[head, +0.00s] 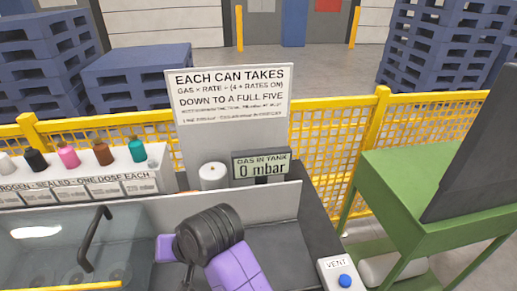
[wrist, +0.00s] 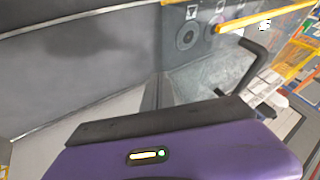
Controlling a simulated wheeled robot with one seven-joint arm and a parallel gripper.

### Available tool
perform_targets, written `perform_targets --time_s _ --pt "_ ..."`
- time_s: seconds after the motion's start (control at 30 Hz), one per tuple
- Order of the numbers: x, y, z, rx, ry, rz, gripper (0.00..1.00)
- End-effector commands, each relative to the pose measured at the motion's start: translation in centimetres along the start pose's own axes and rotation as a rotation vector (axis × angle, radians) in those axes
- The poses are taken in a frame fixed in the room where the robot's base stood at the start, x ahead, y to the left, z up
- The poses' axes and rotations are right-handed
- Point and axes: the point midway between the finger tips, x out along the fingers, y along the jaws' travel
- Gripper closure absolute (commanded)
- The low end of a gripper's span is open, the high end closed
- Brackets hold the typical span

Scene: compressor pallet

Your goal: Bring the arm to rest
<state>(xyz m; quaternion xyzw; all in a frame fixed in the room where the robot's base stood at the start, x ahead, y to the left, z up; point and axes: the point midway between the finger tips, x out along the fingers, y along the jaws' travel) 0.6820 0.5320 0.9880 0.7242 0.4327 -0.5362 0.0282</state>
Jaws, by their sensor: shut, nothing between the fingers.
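My arm, purple with a ribbed black joint, reaches over the dark bench (head: 295,235) at the lower middle of the head view. In the wrist view, my gripper (wrist: 165,120) shows as a purple body with a dark bar along its front edge. It is shut and empty. In the head view its fingers are mostly hidden behind the black joint. It is to the right of a clear cover (head: 50,245) with a black handle (head: 95,238). The handle also shows in the wrist view (wrist: 255,55), apart from my gripper.
Several coloured cans (head: 102,152) stand on a labelled shelf at left. A display (head: 262,167) reads "0 mbar" beside a white cylinder (head: 213,176). A VENT box (head: 341,274) with a blue button is at lower right. A yellow fence (head: 330,150) and green stand (head: 420,190) bound the bench.

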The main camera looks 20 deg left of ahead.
Motion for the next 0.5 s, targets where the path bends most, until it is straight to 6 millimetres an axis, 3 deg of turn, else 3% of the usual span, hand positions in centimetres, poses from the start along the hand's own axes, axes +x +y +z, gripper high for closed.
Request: perform_targets --time_s 0.17,0.4,0.5 --pt "0.0 -0.3 -1.0 -0.025 0.042 -0.014 1.0" --pt "-2.8 -2.5 -6.9 -0.113 0.325 -0.07 1.0" --pt "-4.1 -2.2 -7.9 -0.123 0.455 -0.091 1.0"
